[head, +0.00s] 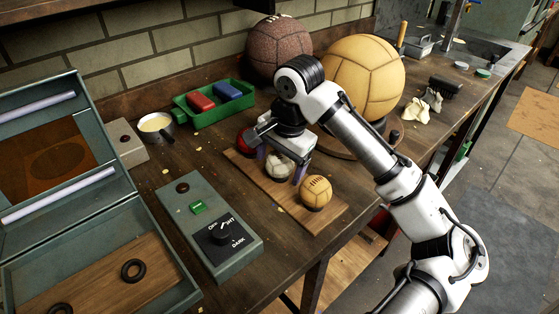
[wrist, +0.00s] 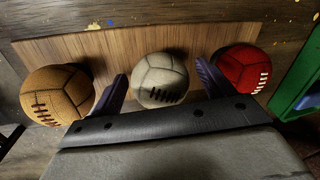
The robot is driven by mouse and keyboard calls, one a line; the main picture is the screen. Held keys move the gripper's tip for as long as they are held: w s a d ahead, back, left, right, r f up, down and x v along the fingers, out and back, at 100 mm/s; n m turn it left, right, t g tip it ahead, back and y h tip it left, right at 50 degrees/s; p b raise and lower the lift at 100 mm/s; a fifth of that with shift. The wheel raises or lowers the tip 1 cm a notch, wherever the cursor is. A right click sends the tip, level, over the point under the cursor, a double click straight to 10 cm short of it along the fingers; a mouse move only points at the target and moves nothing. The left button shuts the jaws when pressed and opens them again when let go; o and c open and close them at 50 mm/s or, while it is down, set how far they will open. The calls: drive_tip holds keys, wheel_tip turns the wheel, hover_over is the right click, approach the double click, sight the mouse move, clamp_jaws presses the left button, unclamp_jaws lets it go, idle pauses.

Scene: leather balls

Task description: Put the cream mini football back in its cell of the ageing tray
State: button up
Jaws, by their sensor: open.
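The cream mini football (head: 277,168) sits on a wooden board (head: 325,217) on the bench, between a tan ball (head: 316,192) and a red ball (head: 245,142). The wrist view shows the cream ball (wrist: 161,80) whole, with dark lacing. My gripper (head: 281,163) is over it, open, with one purple finger on each side; in the wrist view gaps show between the fingers (wrist: 163,84) and the ball. An open teal case at the left, which looks like the ageing tray (head: 95,282), has a wooden floor with two black rings (head: 133,270).
A control box (head: 208,232) with a dial stands between the case and the board. A green tray (head: 214,103) with red and blue blocks, a small pan (head: 156,124) and two large balls (head: 363,77) stand behind.

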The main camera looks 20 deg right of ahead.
sight(288, 161)
drive_tip(key=shift+r, duration=0.15)
wheel_tip(288, 161, up, 12)
drive_tip(key=s+d, duration=0.1)
drive_tip(key=s, duration=0.1)
idle(1.4)
